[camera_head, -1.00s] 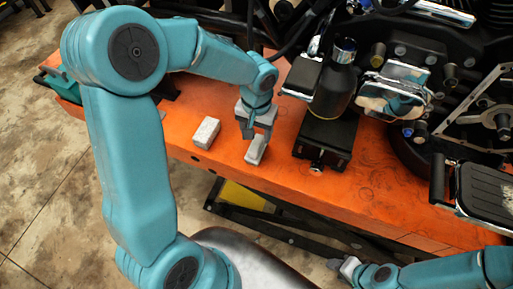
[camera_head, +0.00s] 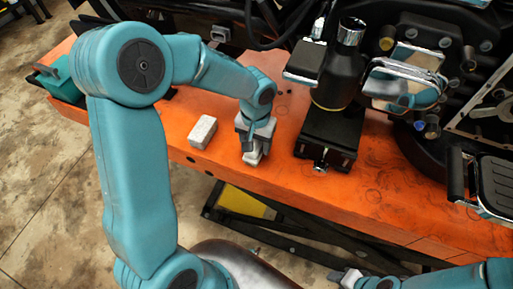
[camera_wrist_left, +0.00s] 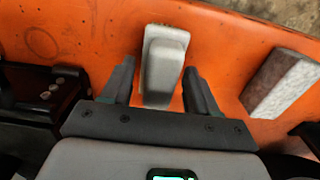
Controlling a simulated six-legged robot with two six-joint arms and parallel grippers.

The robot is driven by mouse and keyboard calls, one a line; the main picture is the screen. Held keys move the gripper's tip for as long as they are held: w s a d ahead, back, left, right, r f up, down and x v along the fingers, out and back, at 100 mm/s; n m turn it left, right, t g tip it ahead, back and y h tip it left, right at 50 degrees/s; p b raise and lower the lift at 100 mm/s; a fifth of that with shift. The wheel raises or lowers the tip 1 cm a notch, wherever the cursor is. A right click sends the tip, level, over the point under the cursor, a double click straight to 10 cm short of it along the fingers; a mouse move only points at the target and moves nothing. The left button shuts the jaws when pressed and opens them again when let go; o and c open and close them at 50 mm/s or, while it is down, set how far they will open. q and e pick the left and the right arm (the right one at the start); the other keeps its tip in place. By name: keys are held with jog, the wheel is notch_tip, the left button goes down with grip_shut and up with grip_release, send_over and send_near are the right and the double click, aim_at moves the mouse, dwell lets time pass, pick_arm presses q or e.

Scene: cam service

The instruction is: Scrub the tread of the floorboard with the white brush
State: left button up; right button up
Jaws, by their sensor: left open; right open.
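The white brush (camera_wrist_left: 163,65) lies on the orange bench between the two spread fingers of my left gripper (camera_wrist_left: 157,88) in the left wrist view, with a gap on each side. In the head view my left gripper (camera_head: 254,152) points down over the brush (camera_head: 252,157), open and hiding most of it. The floorboard (camera_head: 496,186), a black ribbed pad with a bright metal edge, is at the right of the head view. My right gripper (camera_head: 344,276) is open and empty low in the picture, in front of the bench and well apart from the floorboard.
A pale speckled block (camera_head: 202,132) lies on the orange bench (camera_head: 270,181) left of the brush; it also shows in the wrist view (camera_wrist_left: 281,83). A black stand (camera_head: 326,140) is close on the brush's right. Motorcycle parts fill the right and back.

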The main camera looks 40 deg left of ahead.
aim_at(255, 141)
pick_arm(q)
jog(key=shift+b, duration=0.35)
dwell(0.4)
grip_shut()
jog(key=shift+r+p, duration=0.7)
jog(key=shift+r, duration=0.35)
jog(key=shift+r+p, duration=1.8)
jog(key=shift+r, duration=0.75)
notch_tip(255, 141, up, 5)
jog(key=p, duration=0.3)
